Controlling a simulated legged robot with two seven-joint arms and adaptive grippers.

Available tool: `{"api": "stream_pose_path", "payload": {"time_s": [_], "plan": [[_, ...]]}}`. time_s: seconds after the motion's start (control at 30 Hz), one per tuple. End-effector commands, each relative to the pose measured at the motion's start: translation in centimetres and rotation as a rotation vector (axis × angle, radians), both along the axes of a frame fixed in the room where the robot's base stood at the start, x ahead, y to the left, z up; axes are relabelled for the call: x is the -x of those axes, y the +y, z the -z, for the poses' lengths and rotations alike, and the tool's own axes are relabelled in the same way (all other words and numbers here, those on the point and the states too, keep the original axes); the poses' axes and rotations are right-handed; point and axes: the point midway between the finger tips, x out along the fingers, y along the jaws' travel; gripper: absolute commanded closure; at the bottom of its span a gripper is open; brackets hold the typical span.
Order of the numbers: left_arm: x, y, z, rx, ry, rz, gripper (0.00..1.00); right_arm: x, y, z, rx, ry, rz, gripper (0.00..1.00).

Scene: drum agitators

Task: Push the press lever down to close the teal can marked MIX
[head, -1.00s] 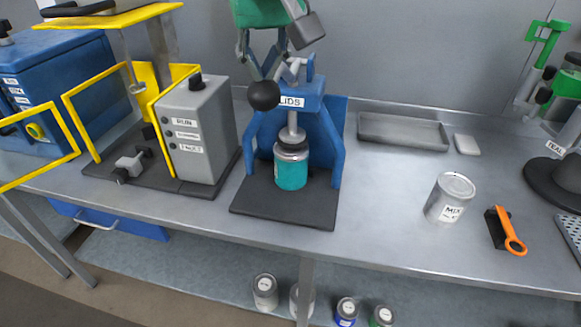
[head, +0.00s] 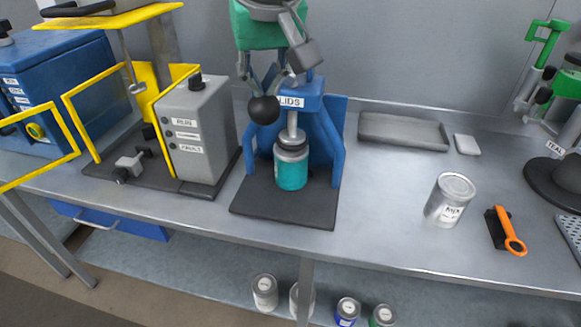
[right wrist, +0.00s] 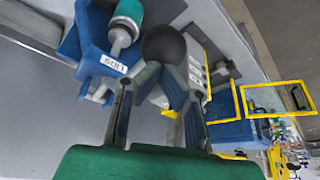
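A blue press (head: 323,140) labelled LIDS stands on a dark base plate. Its lever ends in a black ball knob (head: 264,109). A teal can (head: 291,173) stands upright under the press plunger (head: 292,128), with a grey lid at its top; I cannot read its marking. My right gripper (head: 267,84) is over the knob, fingers apart on either side. In the right wrist view the knob (right wrist: 163,45) sits at the fingertips (right wrist: 155,80); I cannot tell whether they touch it. The teal can also shows there (right wrist: 128,12). My left gripper is not in view.
A grey control box (head: 196,135) and yellow guard frame stand left of the press. To the right are a silver can (head: 450,199) with a label like MIX, a grey tray (head: 402,133) and an orange-handled tool (head: 511,235). The bench between press and silver can is clear.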

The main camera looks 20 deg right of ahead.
Motion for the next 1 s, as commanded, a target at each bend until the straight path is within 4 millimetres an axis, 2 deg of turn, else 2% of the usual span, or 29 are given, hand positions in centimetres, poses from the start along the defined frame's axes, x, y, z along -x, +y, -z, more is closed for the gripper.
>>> {"api": "stream_pose_path", "payload": {"time_s": [0.4,1.0], "plan": [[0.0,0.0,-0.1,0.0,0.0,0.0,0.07,0.1,0.0,1.8,0.003,0.002,0.0,1.0],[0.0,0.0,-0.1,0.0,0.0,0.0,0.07,0.1,0.0,2.4,0.002,0.002,0.001,1.0]]}}
